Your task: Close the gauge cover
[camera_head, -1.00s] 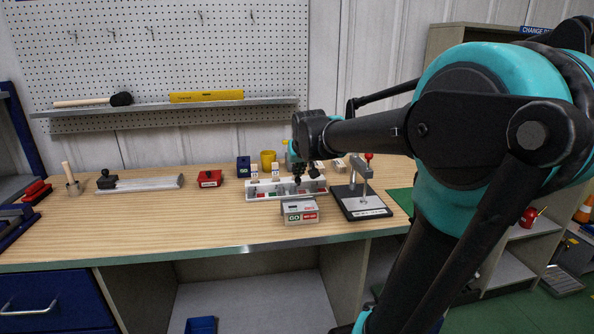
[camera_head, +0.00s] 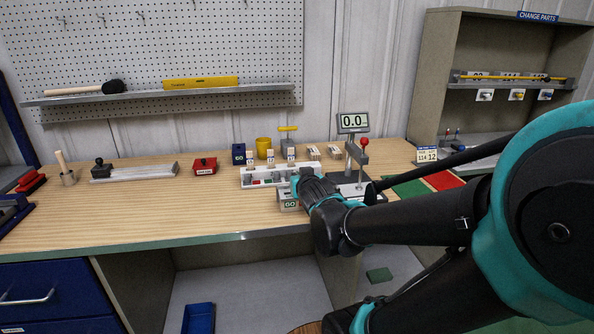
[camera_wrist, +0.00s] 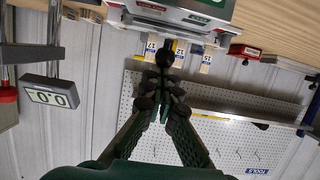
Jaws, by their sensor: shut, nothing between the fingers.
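My gripper (camera_wrist: 165,62) is shut and empty. Its fingertips show just below the box's edge in the wrist view; contact cannot be told. In the head view my wrist covers the fingers.
A white tray with several blocks (camera_head: 256,183) is behind the GO box. A stand with a red-knobbed lever (camera_head: 364,143) is at its right, partly hidden by my arm.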

